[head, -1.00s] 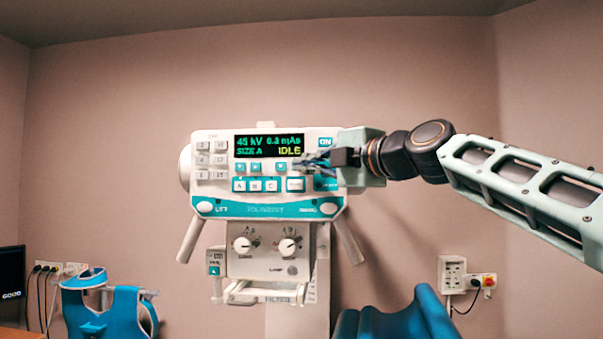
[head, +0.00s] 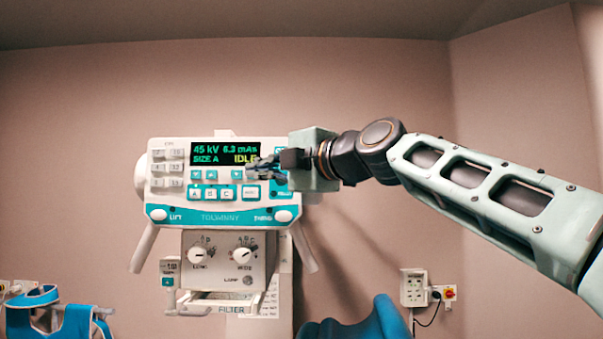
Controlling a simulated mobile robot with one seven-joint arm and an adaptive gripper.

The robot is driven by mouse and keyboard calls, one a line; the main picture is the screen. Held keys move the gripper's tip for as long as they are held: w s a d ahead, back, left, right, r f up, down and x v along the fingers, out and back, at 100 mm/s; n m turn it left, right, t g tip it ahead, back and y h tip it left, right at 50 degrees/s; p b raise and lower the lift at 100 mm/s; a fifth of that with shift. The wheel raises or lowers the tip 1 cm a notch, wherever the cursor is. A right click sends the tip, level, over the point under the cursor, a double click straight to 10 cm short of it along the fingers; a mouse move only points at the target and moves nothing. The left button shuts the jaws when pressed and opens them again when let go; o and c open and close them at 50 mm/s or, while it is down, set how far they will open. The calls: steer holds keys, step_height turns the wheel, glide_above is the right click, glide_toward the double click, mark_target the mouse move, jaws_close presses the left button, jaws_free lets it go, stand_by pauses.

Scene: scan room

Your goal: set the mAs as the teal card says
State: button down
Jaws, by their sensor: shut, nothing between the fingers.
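The white and teal console (head: 160,200) hangs at the middle left in the head view. Its display (head: 225,152) reads 45 kV, what looks like 6.3 mAs, SIZE A and IDLE. Small teal keys (head: 204,175) sit in a row below the display. My gripper (head: 250,171) is shut and empty in front of the console, its tips beside the right key of that row; I cannot tell if they touch it. It covers the display's lower right corner.
A panel with two knobs (head: 222,257) and a filter tray (head: 215,300) are below the console. A blue chair (head: 360,320) stands in front at the bottom. A blue apron (head: 55,315) is at lower left.

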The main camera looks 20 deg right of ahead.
steer(key=b+v, duration=0.2)
steer(key=v, duration=0.8)
steer(key=shift+s, duration=0.15)
steer(key=shift+a+f, duration=0.1)
steer(key=shift+a, duration=0.1)
steer(key=s+a+f+m+g+h+p, duration=0.2)
steer(key=s+a+f+m+g, duration=0.3)
steer(key=f, duration=0.7)
steer(key=s+a+f+m+h+p, duration=0.1)
steer(key=s+f+m+h+p, duration=0.1)
steer(key=f+m, duration=0.75)
steer(key=s+d+f+m+g+h+p, duration=0.1)
steer(key=s+f+m, duration=0.3)
steer(key=f, duration=0.8)
steer(key=s+d+f+m+g+h+p, duration=0.1)
steer(key=s+d+f+m+g+h, duration=0.1)
steer(key=s+f, duration=0.5)
step_height(320, 180, down, 6)
steer(key=m+g+h, duration=0.1)
steer(key=m+g, duration=0.1)
steer(key=m, duration=0.1)
